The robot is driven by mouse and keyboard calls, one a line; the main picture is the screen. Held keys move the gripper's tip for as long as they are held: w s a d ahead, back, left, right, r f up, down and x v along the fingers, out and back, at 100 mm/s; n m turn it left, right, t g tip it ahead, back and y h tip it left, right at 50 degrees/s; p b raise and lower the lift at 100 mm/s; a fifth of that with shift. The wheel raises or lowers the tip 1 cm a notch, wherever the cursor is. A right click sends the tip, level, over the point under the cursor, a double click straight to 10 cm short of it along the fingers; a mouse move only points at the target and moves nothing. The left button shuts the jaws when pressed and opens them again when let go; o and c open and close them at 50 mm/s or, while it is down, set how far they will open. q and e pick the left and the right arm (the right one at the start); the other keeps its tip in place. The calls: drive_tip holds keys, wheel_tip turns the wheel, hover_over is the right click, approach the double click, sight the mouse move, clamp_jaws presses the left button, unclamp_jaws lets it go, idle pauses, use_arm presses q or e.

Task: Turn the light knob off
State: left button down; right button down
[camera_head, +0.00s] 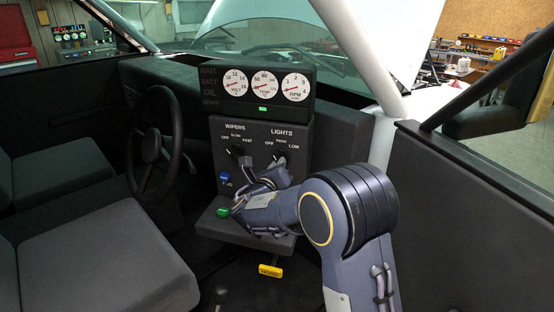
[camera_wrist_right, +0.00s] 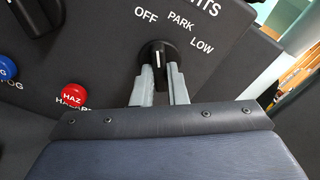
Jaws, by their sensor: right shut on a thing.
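The light knob (camera_wrist_right: 158,52) is black with a white mark and sits on the dark panel under the OFF, PARK and LOW labels. In the right wrist view the mark points roughly up, near OFF; its exact setting is hard to tell. My right gripper (camera_wrist_right: 160,76) is shut on the knob, with one grey finger on each side. In the head view the knob (camera_head: 280,159) shows just above my right gripper (camera_head: 276,172), which partly covers the panel. My left gripper is not in view.
The wiper knob (camera_head: 239,152) and blue fog button (camera_head: 224,177) are to the left. The red hazard button (camera_wrist_right: 74,97) is close by in the wrist view. A green button (camera_head: 223,212), yellow handle (camera_head: 270,271) and steering wheel (camera_head: 152,147) are also near.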

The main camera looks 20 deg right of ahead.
drive_tip(key=shift+n+p, duration=0.5)
drive_tip(key=shift+n, duration=0.2)
drive_tip(key=c, duration=1.4)
unclamp_jaws()
drive_tip(key=shift+c, duration=0.2)
drive_tip(key=shift+a, duration=0.1)
drive_tip(key=b+v, duration=0.2)
drive_tip(key=v, duration=0.5)
drive_tip(key=shift+s+a, duration=0.2)
drive_tip(key=shift+s, duration=0.1)
